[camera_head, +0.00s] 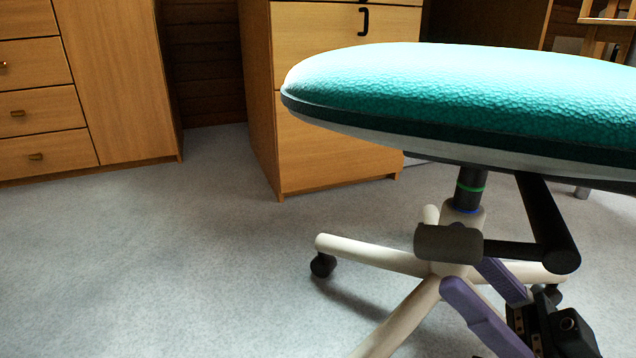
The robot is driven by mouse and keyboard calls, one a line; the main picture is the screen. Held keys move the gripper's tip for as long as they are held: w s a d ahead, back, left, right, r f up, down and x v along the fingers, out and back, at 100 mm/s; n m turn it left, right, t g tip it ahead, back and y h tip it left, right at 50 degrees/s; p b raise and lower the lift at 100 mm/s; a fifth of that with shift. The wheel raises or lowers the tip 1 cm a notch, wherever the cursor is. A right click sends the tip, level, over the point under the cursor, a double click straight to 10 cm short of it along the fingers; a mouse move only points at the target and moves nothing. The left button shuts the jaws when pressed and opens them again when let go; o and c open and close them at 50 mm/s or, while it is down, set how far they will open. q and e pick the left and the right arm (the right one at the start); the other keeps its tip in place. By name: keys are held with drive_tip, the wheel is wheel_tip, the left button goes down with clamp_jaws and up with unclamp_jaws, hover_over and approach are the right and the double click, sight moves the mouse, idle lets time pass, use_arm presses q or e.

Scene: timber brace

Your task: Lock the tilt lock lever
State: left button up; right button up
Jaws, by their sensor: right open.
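An office chair has a teal padded seat (470,95) that fills the upper right. Under the seat, a black bent bar (545,225) runs down and then left to a grey-brown cylindrical handle (435,243); this looks like the tilt lock lever. The handle stands in front of the chair's column (470,190). My right gripper (469,276) comes up from the lower right with two purple fingers, open and empty. Its fingertips are just below the handle in the picture; I cannot tell whether they touch it. My left gripper is out of view.
The chair's cream star base (375,255) with black casters (323,265) spreads below the lever. A wooden drawer unit (325,140) stands behind the seat, and another cabinet (125,90) is at the far left. The grey carpet (170,270) at left is clear.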

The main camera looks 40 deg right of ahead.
idle(0.3)
drive_tip(key=w+a+f+m+g+h, duration=0.6)
drive_tip(key=w+a+f+g+h, duration=0.2)
drive_tip(key=w+a+f+h, duration=0.3)
drive_tip(key=s+d+r+g+h+p, duration=0.1)
drive_tip(key=s+d+r+g+h, duration=0.1)
drive_tip(key=s+g, duration=0.45)
drive_tip(key=s+d+r+g+h+p, duration=0.1)
drive_tip(key=s+d+r+g+h, duration=0.15)
drive_tip(key=s, duration=0.75)
wheel_tip(320, 180, up, 114)
drive_tip(key=p, duration=11.4)
drive_tip(key=shift+m+p, duration=0.3)
drive_tip(key=shift+s+a, duration=0.1)
